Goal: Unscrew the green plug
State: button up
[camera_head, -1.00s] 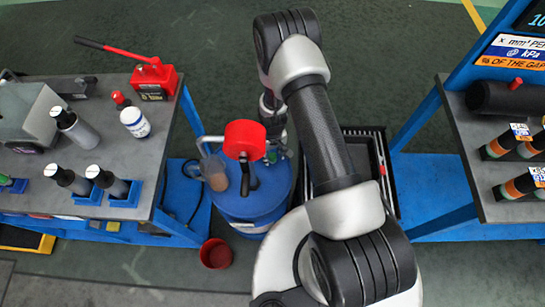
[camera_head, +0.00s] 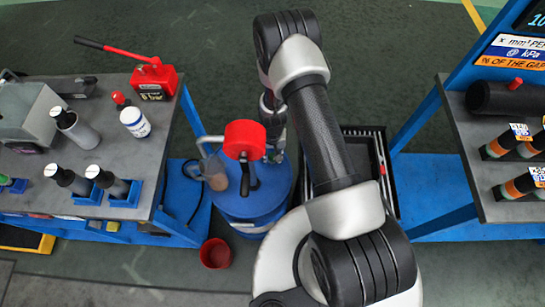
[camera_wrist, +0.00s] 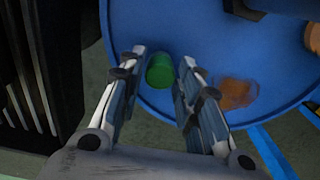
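The green plug (camera_wrist: 160,71) shows in the wrist view on the top of the blue drum (camera_wrist: 198,24), near its rim. My gripper (camera_wrist: 162,62) is open, with one finger on each side of the plug and a visible gap to it; its height above the plug is hard to tell. In the head view the blue drum (camera_head: 255,205) stands between two benches, and my arm reaches over its right side. The green plug is not clear there, hidden by the arm and the red part above the drum.
A red round part (camera_head: 244,139) stands above the drum. A clear cup with amber content (camera_head: 215,170) is at its left. A dark crate (camera_head: 372,150) stands right of the drum, and a red bucket (camera_head: 215,253) is on the floor. A bench (camera_head: 150,155) with bottles is at left.

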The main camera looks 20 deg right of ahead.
grip_shut()
jog(key=shift+r, duration=0.1)
dwell(0.3)
jog(key=n, duration=0.4)
jog(key=shift+n, duration=0.6)
jog(key=n, duration=0.3)
jog(key=shift+r+n, duration=0.1)
jog(key=shift+n, duration=0.2)
